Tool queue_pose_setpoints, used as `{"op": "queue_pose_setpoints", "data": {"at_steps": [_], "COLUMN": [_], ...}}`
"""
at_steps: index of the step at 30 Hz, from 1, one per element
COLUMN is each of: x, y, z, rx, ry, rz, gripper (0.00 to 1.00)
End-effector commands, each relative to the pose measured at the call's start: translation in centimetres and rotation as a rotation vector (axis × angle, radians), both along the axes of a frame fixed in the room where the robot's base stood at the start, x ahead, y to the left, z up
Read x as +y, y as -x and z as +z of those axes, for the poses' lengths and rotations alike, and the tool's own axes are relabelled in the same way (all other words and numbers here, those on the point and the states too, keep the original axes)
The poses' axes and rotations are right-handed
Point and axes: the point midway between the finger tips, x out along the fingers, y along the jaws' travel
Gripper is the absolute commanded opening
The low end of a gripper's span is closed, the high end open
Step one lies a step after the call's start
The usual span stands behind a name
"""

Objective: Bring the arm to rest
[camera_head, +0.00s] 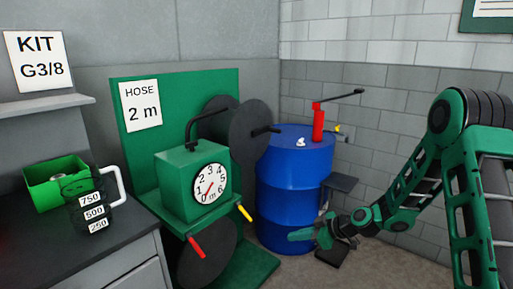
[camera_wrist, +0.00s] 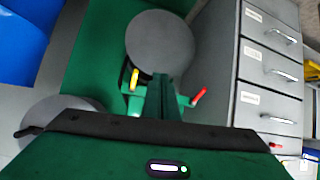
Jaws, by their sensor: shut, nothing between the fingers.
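My green arm comes in from the right side of the head view and reaches down and left. My gripper (camera_head: 296,235) is low in front of the blue drum, with its fingers pointing left. In the wrist view my gripper (camera_wrist: 160,82) is shut and empty, with its fingers over the green stand. It appears apart from the things around it, though the exact gap to the drum cannot be told.
A blue drum (camera_head: 290,185) with a red pump (camera_head: 318,122) stands behind my gripper. Left of it is a green hose stand with a dial box (camera_head: 182,182), a yellow handle (camera_head: 245,212) and a red handle (camera_head: 196,247). Drawers (camera_wrist: 265,70) are right in the wrist view.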

Motion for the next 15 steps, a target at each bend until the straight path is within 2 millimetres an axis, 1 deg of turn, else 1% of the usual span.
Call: {"op": "queue_pose_setpoints", "data": {"at_steps": [1, 8, 12, 14, 15], "x": [-1.2, -7.3, -11.3, -12.9, -14.1], "y": [0.8, 5.3, 8.6, 10.1, 11.2], "z": [0.9, 3.3, 5.2, 6.2, 6.8], "rx": [0.031, 0.225, 0.341, 0.388, 0.421], "ry": [0.037, 0.186, 0.263, 0.29, 0.307], "rz": [-0.013, -0.139, -0.259, -0.318, -0.362], "gripper": [0.0, 0.0, 0.0, 0.0, 0.0]}}
